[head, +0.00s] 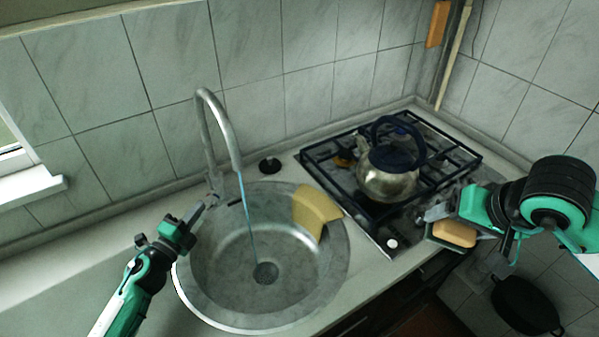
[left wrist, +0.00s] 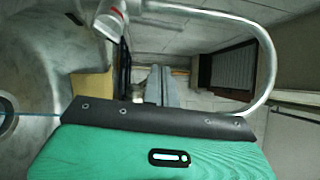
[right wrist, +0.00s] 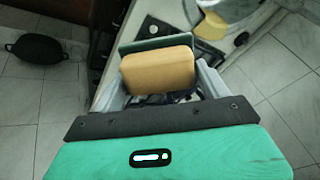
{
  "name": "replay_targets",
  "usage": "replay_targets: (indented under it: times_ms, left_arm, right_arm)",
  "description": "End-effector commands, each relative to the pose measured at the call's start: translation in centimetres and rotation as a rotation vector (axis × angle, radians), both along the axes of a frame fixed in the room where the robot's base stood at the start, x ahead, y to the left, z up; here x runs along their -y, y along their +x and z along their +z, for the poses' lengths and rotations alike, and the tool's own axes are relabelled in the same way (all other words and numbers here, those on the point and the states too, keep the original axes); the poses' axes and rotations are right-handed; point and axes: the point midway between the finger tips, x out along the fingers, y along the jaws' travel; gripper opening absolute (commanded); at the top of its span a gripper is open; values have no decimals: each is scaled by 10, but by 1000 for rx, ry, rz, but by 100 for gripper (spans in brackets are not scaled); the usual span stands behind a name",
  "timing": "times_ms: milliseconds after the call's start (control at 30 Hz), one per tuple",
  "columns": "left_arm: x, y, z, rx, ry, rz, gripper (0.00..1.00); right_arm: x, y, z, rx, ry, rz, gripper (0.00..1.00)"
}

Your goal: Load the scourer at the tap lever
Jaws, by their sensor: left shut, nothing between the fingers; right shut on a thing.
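The scourer (head: 454,233) is a yellow sponge with a dark green side. My right gripper (head: 438,222) is shut on it, in front of the stove; the right wrist view shows the scourer (right wrist: 158,70) between the fingers. The metal tap (head: 212,110) arches over the round sink (head: 190,285), and a thin blue stream runs from its spout to the drain. The tap lever (head: 216,200) is small at the tap's base. My left gripper (head: 200,211) is shut and empty close to it; whether they touch is unclear. The left wrist view shows the closed fingers (left wrist: 162,86).
A yellow piece (head: 317,208) hangs over the sink's right rim. A steel kettle (head: 388,178) stands on the gas stove (head: 455,150). A black plug (head: 269,165) lies behind the sink. A black pan (head: 525,305) is on the floor at right. The left counter is clear.

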Motion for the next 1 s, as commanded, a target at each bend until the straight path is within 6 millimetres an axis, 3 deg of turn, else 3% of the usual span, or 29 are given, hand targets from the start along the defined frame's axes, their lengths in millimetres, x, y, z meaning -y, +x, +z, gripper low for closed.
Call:
replay_targets:
  times_ms: [233, 400, 600, 1000]
  left_arm:
    - [14, 40, 8, 0, -2, 1, 0]
    - [1, 61, 9, -1, -2, 2, 0]
    - [-4, 71, 9, 0, -1, 1, 0]
    - [-5, 71, 9, -3, -1, 0, 0]
  right_arm:
    - [0, 0, 17, 0, 0, 0, 58]
    - [0, 0, 24, 0, 0, 0, 58]
    - [0, 0, 27, 0, 0, 0, 58]
    - [0, 0, 27, 0, 0, 0, 58]
